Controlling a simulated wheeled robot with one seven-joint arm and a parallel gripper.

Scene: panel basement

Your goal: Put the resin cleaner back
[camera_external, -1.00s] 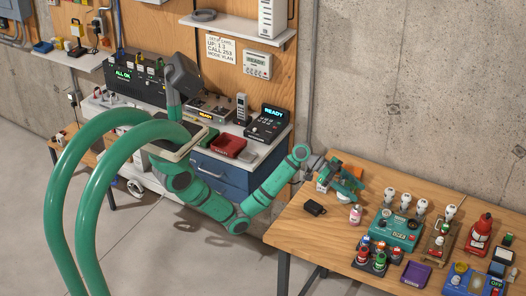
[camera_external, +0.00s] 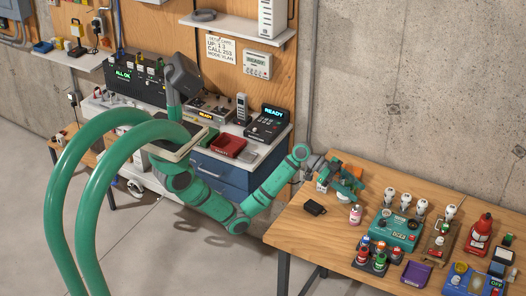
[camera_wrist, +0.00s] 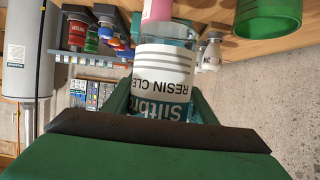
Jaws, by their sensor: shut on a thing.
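The resin cleaner is a clear bottle with a white label reading "RESIN CLE…", with dark teal lettering below; it fills the middle of the wrist view (camera_wrist: 165,68). My gripper (camera_wrist: 162,102) is shut on it, with a green finger on each side. In the external view my gripper (camera_external: 346,185) is low over the back left of the wooden table, and the held bottle is hard to make out there. A pink thing (camera_wrist: 157,10) shows just beyond the bottle in the wrist view; I cannot tell whether it touches it.
The front left is clear.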

